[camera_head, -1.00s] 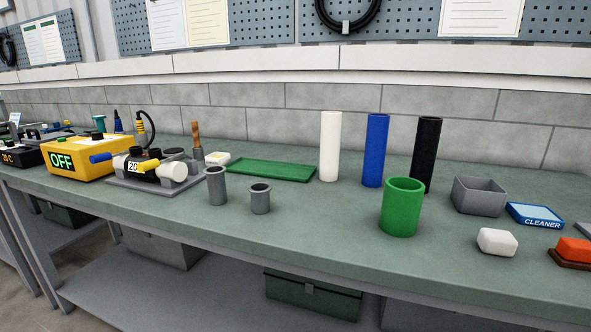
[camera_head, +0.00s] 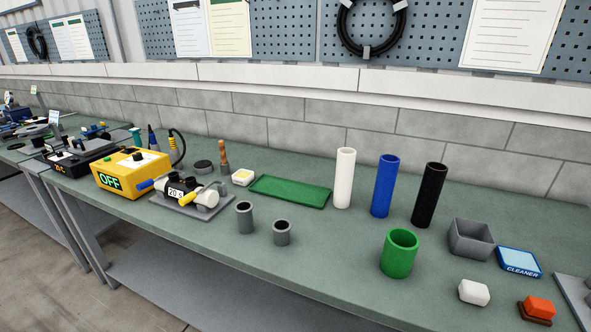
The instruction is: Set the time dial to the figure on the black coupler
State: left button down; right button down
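A yellow control box (camera_head: 130,190) stands on the bench at left. Its green display (camera_head: 109,181) reads OFF, and a dark knob (camera_head: 137,156) sits on its top; any dial markings are too small to read. Just right of it, a black coupler (camera_head: 187,182) lies in a grey clamp base (camera_head: 190,208) with a white pipe piece (camera_head: 208,198) at its right end. The coupler's white label (camera_head: 176,192) seems to read "20 s". A blue handle and a yellow handle are beside it. Neither of my grippers is in view.
Grey cups (camera_head: 244,217), a green tray (camera_head: 290,190), and white (camera_head: 344,180), blue (camera_head: 385,188) and black (camera_head: 428,195) tubes stand to the right. A green cup (camera_head: 399,254), grey bin (camera_head: 470,241) and cleaner box (camera_head: 519,261) are further right. Another bench (camera_head: 20,152) adjoins at left.

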aim_at(138, 156)
jog(key=u, duration=1.3)
